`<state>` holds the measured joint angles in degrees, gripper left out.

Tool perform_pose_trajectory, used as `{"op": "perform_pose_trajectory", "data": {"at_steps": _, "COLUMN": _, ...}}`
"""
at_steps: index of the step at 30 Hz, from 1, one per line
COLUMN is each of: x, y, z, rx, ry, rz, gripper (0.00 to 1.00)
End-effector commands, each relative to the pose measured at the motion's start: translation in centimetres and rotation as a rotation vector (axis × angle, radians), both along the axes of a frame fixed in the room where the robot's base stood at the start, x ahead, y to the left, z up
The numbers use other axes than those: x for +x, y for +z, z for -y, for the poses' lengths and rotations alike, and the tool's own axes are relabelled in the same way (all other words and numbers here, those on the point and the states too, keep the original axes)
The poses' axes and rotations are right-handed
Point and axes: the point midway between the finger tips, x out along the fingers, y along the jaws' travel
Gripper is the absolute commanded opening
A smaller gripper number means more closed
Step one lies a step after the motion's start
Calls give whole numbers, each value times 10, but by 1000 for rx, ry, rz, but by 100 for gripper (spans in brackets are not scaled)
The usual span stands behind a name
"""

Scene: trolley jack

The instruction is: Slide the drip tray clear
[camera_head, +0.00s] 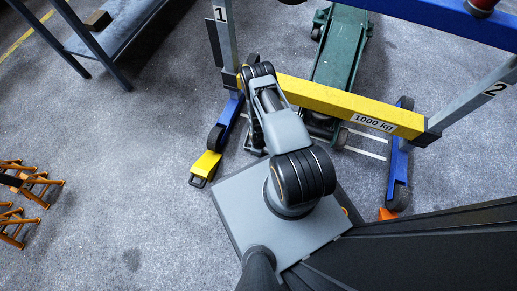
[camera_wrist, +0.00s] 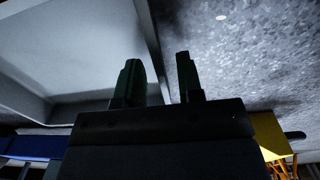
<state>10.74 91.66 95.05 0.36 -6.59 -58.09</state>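In the wrist view, a large pale grey tray (camera_wrist: 75,55) with a raised rim fills the upper left; I take it for the drip tray. Its rim runs down between the two dark fingers of my gripper (camera_wrist: 158,62). The fingers stand apart, one on the tray's inner side and one over the floor side, with visible gaps to the rim. Whether either finger touches it lower down is hidden by the gripper body. In the head view I cannot make out the tray or fingertips; my arm covers that area.
A yellow beam (camera_head: 330,99) marked 1000 kg spans posts 1 and 2 on blue wheeled feet (camera_head: 397,180). A green trolley jack (camera_head: 340,50) stands behind it. A workbench (camera_head: 120,28) is upper left, orange stands (camera_head: 28,182) far left. Floor between them is clear.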

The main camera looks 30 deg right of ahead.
Motion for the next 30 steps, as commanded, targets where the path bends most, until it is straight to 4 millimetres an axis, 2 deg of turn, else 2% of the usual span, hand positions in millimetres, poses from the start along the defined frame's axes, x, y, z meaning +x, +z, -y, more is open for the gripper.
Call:
{"op": "perform_pose_trajectory", "data": {"at_steps": 5, "x": 0, "y": -10, "z": 0, "rx": 0, "ry": 0, "rz": 0, "gripper": 34}}
{"op": "perform_pose_trajectory", "data": {"at_steps": 16, "x": 0, "y": -11, "z": 0, "rx": 0, "ry": 0, "rz": 0, "gripper": 34}}
{"op": "perform_pose_trajectory", "data": {"at_steps": 27, "x": 0, "y": -11, "z": 0, "rx": 0, "ry": 0, "rz": 0, "gripper": 0}}
{"op": "perform_pose_trajectory", "data": {"at_steps": 30, "x": 0, "y": -11, "z": 0, "rx": 0, "ry": 0, "rz": 0, "gripper": 0}}
